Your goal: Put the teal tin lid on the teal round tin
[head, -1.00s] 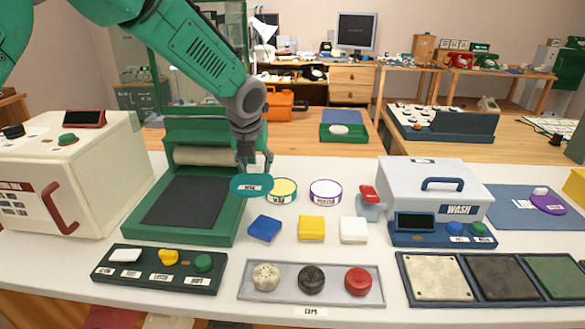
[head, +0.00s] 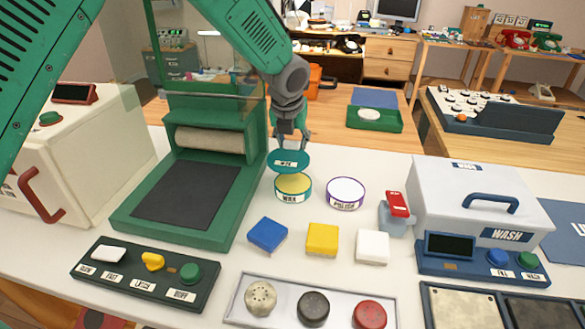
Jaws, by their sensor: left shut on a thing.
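The teal tin lid (head: 288,161) is held by my left gripper (head: 290,141), which is shut on it. The lid hangs just above the teal round tin (head: 293,188), labelled WAX, and covers part of its far rim in the view. The tin stands open on the white table, with yellow contents showing. The lid looks apart from the tin, though the exact gap is hard to tell. My right gripper is not in view.
A purple-rimmed POLISH tin (head: 346,193) stands close to the right. A green roller machine (head: 216,165) is at the left. Blue (head: 268,234), yellow (head: 322,239) and white (head: 372,246) blocks lie in front. The WASH box (head: 470,205) is at the right.

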